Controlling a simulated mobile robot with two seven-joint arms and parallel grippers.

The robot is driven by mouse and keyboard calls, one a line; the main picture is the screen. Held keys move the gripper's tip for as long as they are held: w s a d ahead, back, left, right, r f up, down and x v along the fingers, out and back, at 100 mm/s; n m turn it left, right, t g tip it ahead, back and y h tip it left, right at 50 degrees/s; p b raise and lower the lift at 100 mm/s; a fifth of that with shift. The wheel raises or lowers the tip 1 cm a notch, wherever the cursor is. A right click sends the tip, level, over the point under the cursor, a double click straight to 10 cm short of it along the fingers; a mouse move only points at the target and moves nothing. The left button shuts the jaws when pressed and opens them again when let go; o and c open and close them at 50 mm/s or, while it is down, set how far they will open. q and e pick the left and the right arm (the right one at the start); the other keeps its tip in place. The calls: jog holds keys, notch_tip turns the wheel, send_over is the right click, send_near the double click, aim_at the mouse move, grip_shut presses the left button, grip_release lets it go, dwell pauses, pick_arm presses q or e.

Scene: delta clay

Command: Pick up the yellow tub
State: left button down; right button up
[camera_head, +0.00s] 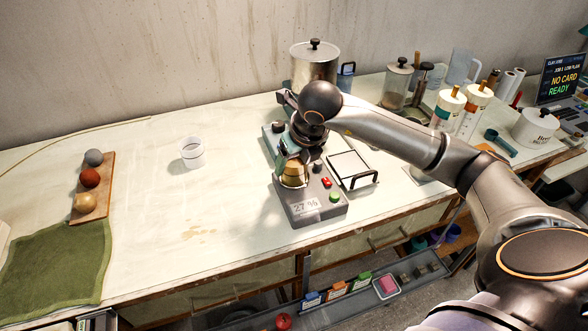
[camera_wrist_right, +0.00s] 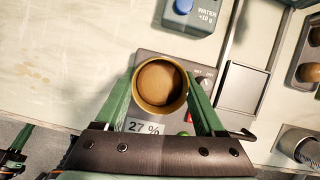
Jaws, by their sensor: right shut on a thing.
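The yellow tub (camera_wrist_right: 177,108) is between the green fingers of my right gripper (camera_wrist_right: 168,100) in the right wrist view, with brown material inside. In the head view the tub (camera_head: 293,174) is at my right gripper (camera_head: 291,160), over the grey device with the "27 %" label (camera_head: 305,207). My right gripper is shut on the tub. I cannot tell whether the tub's base touches the device.
A white cup (camera_head: 192,153) stands on the open table to the left. A wooden board (camera_head: 104,188) with three balls and a green cloth (camera_head: 60,262) lie at far left. A framed tray (camera_head: 352,168) is just right of the device. A metal pot (camera_head: 314,66) stands behind.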

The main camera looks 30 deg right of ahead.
grip_shut()
jog(key=shift+r, duration=0.15)
